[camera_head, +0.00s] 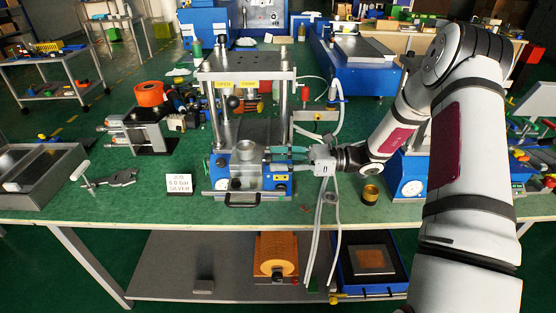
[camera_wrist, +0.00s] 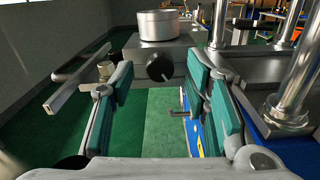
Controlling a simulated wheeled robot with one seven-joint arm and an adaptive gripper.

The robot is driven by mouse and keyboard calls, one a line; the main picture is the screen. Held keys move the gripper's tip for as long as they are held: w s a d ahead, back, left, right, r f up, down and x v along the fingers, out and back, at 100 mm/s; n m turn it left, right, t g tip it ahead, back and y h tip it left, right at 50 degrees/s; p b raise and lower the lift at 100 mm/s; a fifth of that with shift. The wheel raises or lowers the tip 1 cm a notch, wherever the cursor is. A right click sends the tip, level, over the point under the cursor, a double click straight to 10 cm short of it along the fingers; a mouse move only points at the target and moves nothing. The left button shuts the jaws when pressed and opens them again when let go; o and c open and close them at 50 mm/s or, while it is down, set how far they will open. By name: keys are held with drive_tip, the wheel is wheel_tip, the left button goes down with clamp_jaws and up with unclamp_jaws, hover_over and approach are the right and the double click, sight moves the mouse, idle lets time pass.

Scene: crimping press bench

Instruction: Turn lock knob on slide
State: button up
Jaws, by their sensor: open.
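The lock knob (camera_wrist: 160,66) is a small black round knob with a pale mark, on the near side of the grey metal slide block (camera_wrist: 138,55) in the wrist view. A silver cylinder (camera_wrist: 158,26) sits on top of the block; it also shows in the head view (camera_head: 245,153). My gripper (camera_wrist: 160,80) is open, with teal-padded fingers on either side of the knob's line, and nothing shows between them. In the head view my gripper (camera_head: 268,157) reaches in from the right at the front of the press (camera_head: 247,75).
Chrome press columns (camera_wrist: 303,72) stand close on the right in the wrist view. A front handle (camera_head: 242,201) and gauge are on the press base. A brass cup (camera_head: 370,194) stands right of the press.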

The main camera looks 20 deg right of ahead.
drive_tip(key=v, duration=1.1)
drive_tip(key=shift+d, duration=0.15)
drive_tip(key=p+x, duration=0.1)
drive_tip(key=x, duration=1.1)
drive_tip(key=shift+p, duration=0.35)
clamp_jaws()
